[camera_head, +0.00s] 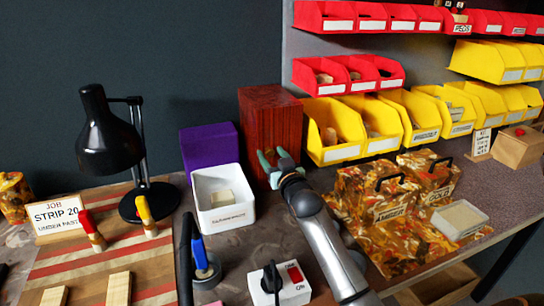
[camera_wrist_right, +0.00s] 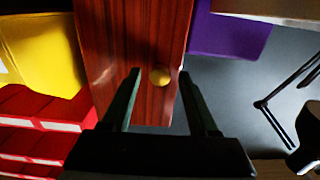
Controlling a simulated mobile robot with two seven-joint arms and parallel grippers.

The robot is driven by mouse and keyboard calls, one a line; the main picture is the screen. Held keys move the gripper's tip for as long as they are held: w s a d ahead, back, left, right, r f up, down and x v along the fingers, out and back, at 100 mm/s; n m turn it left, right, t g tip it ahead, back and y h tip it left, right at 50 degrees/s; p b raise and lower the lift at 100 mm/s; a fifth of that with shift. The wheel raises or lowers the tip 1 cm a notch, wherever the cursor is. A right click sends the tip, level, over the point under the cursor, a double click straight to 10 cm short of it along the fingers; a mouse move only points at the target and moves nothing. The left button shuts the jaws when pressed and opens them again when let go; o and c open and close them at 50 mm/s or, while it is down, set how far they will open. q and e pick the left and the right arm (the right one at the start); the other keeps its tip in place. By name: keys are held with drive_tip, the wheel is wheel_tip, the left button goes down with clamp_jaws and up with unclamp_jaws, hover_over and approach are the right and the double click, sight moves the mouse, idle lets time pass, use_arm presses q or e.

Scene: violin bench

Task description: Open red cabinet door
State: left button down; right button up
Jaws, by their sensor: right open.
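The red cabinet (camera_head: 270,112) is a reddish-brown wood-grained box at the back of the bench, and its door looks closed. Its wooden front fills the middle of the right wrist view (camera_wrist_right: 130,40), with a round brass knob (camera_wrist_right: 160,77) on it. My right gripper (camera_head: 272,156) is open in front of the cabinet's lower part. In the right wrist view its two fingers (camera_wrist_right: 160,73) stand on either side of the knob, with visible gaps; I cannot tell how far in depth they are from it. The knob is not visible in the head view. My left gripper is not in view.
A purple box (camera_head: 209,149) and a white bin (camera_head: 224,218) stand left of the cabinet, with a black lamp (camera_head: 108,140) beyond. Yellow bins (camera_head: 335,127) are close on its right. A white switch box (camera_head: 280,290) and patterned cases (camera_head: 390,205) flank my right arm.

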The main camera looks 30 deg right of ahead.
drive_tip(key=shift+w, duration=0.1)
drive_tip(key=shift+c, duration=0.2)
clamp_jaws()
idle(1.2)
